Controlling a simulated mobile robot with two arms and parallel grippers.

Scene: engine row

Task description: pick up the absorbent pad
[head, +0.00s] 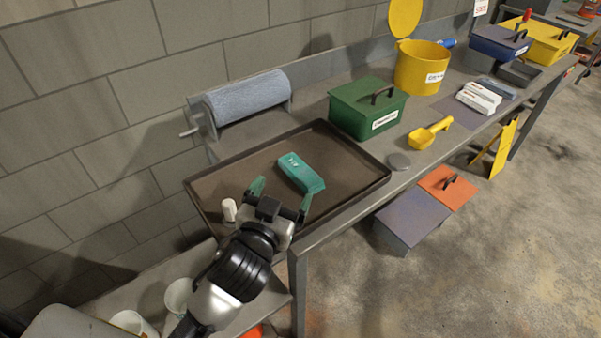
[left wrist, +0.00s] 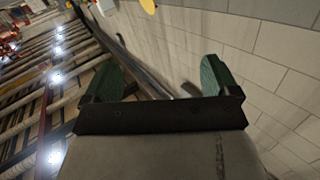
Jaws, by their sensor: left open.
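A teal, flat block-like item (head: 301,173) with white marks on top lies in the dark tray (head: 235,165) on the bench. Its lettering is too small to read, so I cannot tell for sure that it is the absorbent pad. My left gripper (head: 281,197) is over the tray's near side, just short of the teal item, with green fingertips apart and nothing between them. My right gripper is not in view.
A blue roll (head: 247,97) on a crank stand is behind the tray. A green lidded box (head: 366,108), yellow bucket (head: 420,68) and yellow scoop (head: 428,134) stand to the right. A small white object (head: 229,210) is in the tray's near left corner.

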